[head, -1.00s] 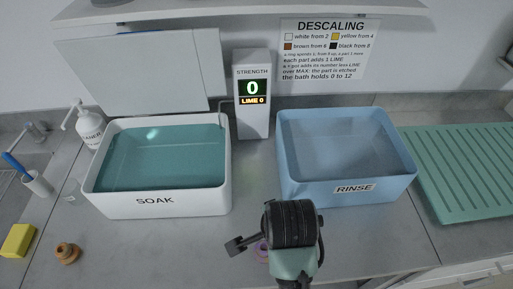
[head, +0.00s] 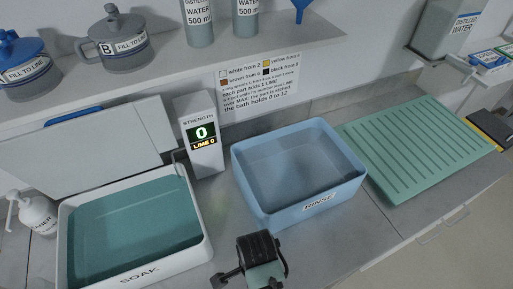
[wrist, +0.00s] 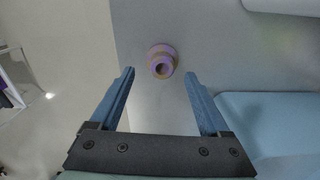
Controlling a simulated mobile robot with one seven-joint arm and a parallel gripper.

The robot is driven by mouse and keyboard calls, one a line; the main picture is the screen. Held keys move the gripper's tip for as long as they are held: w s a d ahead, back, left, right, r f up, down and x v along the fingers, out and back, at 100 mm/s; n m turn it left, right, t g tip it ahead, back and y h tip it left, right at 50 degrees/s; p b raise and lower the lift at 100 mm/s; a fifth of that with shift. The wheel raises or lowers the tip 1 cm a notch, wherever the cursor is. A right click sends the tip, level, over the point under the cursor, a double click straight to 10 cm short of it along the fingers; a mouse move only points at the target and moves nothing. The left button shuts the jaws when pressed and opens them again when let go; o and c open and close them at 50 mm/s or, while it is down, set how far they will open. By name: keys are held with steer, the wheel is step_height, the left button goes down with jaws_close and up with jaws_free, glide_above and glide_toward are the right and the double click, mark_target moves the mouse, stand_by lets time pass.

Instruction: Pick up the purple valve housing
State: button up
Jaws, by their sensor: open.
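The purple valve housing (wrist: 162,56) stands on the grey counter in the wrist view. It is a small stepped ring with a dark hole and tan-brown patches. My gripper (wrist: 159,74) is open, with its two blue fingers apart and nothing between them. The housing appears just beyond the fingertips, roughly centred between them, and no contact shows. In the head view my arm's end (head: 262,262) is at the bottom middle, in front of the rinse bath, and the housing cannot be seen there.
The blue rinse bath (head: 258,205) stands behind my arm, and its side (wrist: 270,105) shows at right in the wrist view. The white soak bath (head: 192,245) is at left. The strength display (head: 203,160) reads 0, LIME 0. A green ribbed drainer (head: 395,185) lies at right.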

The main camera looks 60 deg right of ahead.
steer(key=shift+d+f+p, duration=0.15)
steer(key=shift+f+p, duration=0.15)
steer(key=shift+f, duration=1.05)
steer(key=shift+d+f+p, duration=0.1)
steer(key=shift+f+p, duration=0.2)
steer(key=shift+f, duration=1)
jaws_close()
